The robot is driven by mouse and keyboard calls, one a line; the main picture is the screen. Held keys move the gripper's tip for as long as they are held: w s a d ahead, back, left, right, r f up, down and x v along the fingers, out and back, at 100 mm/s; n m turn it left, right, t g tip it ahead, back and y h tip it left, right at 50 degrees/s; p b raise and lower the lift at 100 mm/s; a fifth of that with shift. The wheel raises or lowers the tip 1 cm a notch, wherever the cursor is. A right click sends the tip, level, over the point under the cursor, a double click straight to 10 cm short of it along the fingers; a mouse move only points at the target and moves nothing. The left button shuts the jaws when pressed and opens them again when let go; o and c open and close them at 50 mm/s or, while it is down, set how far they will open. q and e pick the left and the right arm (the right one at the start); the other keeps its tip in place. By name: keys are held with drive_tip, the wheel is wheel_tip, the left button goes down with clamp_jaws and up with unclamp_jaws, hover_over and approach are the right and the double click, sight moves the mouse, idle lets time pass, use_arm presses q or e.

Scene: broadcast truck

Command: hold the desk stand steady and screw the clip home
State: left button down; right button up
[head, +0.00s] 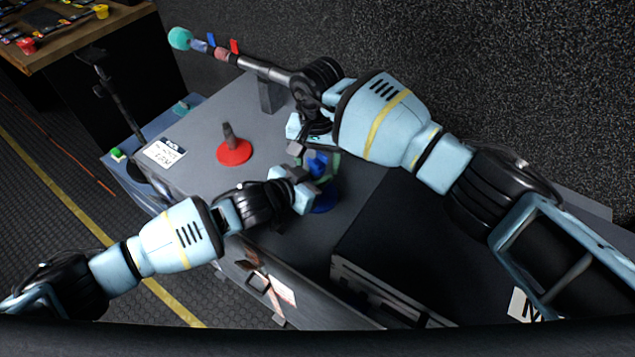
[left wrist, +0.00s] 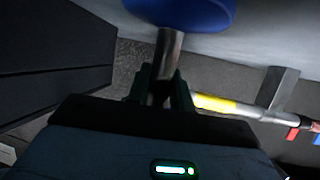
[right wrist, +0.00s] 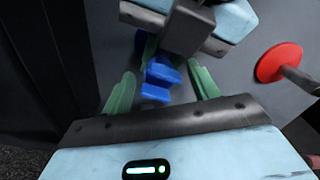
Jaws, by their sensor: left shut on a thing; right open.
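The desk stand has a round blue base (head: 323,203) on the grey desk top, right of the red stand. Its metal post (left wrist: 168,48) shows in the left wrist view. My left gripper (head: 306,182) is shut on that post, with a finger on either side (left wrist: 162,88). The blue clip (head: 317,164) is at the top of the stand; how far it is screwed on cannot be told. My right gripper (right wrist: 160,90) is open, its green fingers apart on either side of the clip (right wrist: 160,78). The grippers partly hide the stand.
A red-based stand (head: 234,152) and a lettered card (head: 166,152) are on the desk's left side. A pole with a teal ball end (head: 180,38) lies behind. A black case (head: 375,240) stands close on the right.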

drive_tip(key=shift+c, duration=0.4)
drive_tip(key=c, duration=0.9)
drive_tip(key=m, duration=0.6)
drive_tip(key=shift+c, duration=0.2)
drive_tip(key=m, duration=0.7)
drive_tip(key=shift+f, duration=0.1)
drive_tip(key=o, duration=1.1)
